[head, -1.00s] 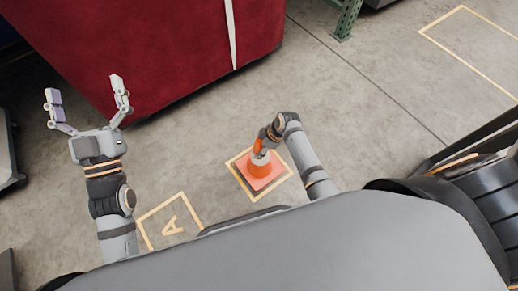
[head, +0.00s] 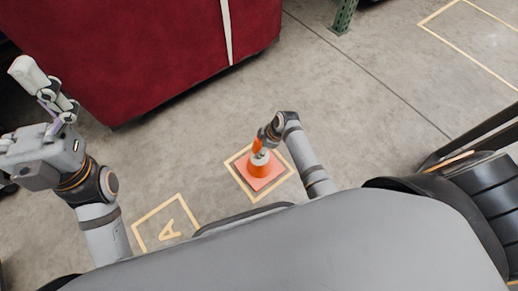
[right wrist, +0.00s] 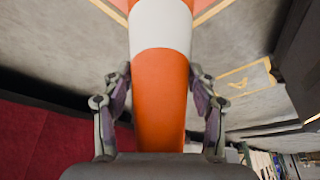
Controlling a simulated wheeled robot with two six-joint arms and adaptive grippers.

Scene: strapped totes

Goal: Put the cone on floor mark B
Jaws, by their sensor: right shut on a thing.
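The orange cone (head: 259,171) with a white band stands upright on its square base inside a yellow floor square (head: 239,184). The cone hides any letter in that square. My right gripper (head: 261,142) is shut on the upper part of the cone. In the right wrist view the cone (right wrist: 160,100) runs between the two fingers. My left gripper (head: 45,88) is open and empty, raised at the far left of the head view, away from the cone.
A second yellow square, floor mark A (head: 170,230), lies empty to the lower left. A large dark red block (head: 140,50) stands at the upper left. A green rack post (head: 344,15) stands at the top. Another yellow outline (head: 470,68) is at the upper right. Concrete between is clear.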

